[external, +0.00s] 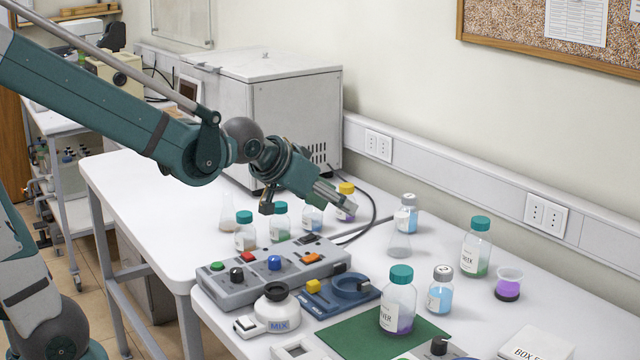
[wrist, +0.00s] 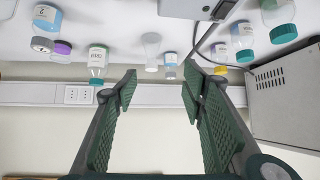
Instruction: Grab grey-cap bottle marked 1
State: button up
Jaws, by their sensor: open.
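A small grey-cap bottle with blue liquid (external: 406,216) stands at the back of the table, behind a clear flask (external: 399,246). It also shows upside down in the wrist view (wrist: 170,60), beyond the gap between my fingers; its mark is too small to read. A second grey-cap bottle with blue liquid (external: 440,294) stands nearer the front right; its label in the wrist view (wrist: 46,18) reads 2. My gripper (external: 345,203) is open and empty, held above the table to the left of the back grey-cap bottle and apart from it.
Teal-cap bottles stand at the right (external: 477,247) and on the green mat's bottle spot (external: 398,305). A button panel (external: 275,268), a blue holder (external: 340,296) and a purple beaker (external: 508,285) also occupy the table.

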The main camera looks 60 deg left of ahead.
jog(key=w+a+f+t+p, duration=0.1)
jog(key=w+a+f+t, duration=0.15)
jog(key=w, duration=0.95)
jog(key=n+t+y+p, duration=0.1)
send_near(407, 197)
jog(key=w, duration=0.2)
jog(key=shift+w+a+f+t, duration=0.2)
jog(key=shift+w+f+t, duration=0.2)
jog(key=shift+f, duration=0.45)
jog(key=shift+w, duration=0.1)
jog(key=shift+x, duration=1.25)
jog(key=shift+b+x, duration=0.65)
jog(key=shift+x, duration=1.95)
jog(key=shift+a, duration=0.1)
